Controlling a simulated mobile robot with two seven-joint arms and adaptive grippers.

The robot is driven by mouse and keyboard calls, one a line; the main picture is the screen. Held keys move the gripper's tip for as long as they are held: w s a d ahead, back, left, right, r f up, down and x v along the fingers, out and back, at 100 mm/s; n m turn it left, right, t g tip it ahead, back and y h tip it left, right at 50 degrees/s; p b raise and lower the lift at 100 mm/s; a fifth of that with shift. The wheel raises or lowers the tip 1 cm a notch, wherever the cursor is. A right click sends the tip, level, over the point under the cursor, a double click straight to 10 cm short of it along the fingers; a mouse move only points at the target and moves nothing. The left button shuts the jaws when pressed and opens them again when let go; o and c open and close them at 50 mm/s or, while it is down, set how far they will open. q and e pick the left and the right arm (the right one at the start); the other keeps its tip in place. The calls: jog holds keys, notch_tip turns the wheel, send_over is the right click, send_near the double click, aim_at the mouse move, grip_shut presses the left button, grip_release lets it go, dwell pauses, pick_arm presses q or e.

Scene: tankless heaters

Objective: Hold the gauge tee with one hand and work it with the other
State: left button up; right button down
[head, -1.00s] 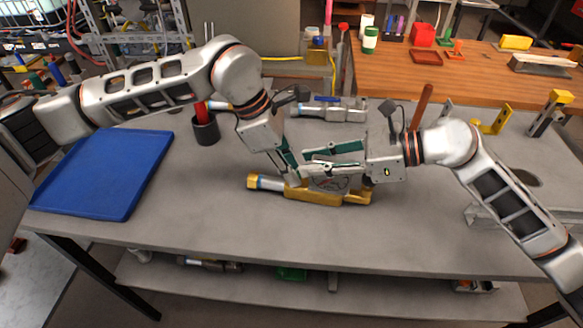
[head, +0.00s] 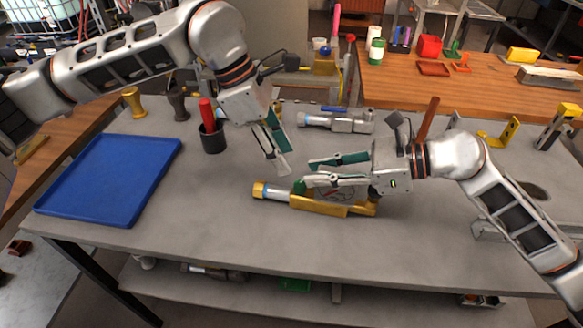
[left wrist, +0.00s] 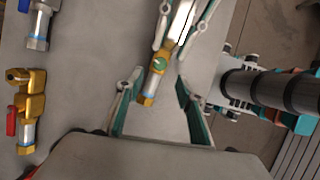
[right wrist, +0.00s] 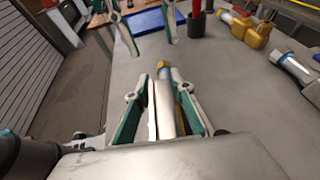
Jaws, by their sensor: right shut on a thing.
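The gauge tee (head: 318,206) lies on the grey bench, a long brass body with a silver and blue section and a brass end at left. A small green part (head: 300,187) shows on its top. My right gripper (head: 309,172) is shut on the tee from the right; its jaws hide part of the body. In the right wrist view the tee's silver-blue end (right wrist: 163,72) points away from me between the fingers. My left gripper (head: 281,163) is open and empty, above and behind the tee.
A blue tray (head: 108,178) lies at left. A blue-handled valve (head: 345,122) lies at the back. A red-handled brass valve (left wrist: 30,102) lies nearby. The front of the bench is clear.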

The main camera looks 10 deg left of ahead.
pick_arm(q)
jog(key=v, duration=0.3)
jog(key=shift+a+r, duration=0.1)
jog(key=shift+r, duration=0.15)
pick_arm(e)
jog(key=c, duration=1.7)
grip_release()
jog(key=shift+d, duration=0.1)
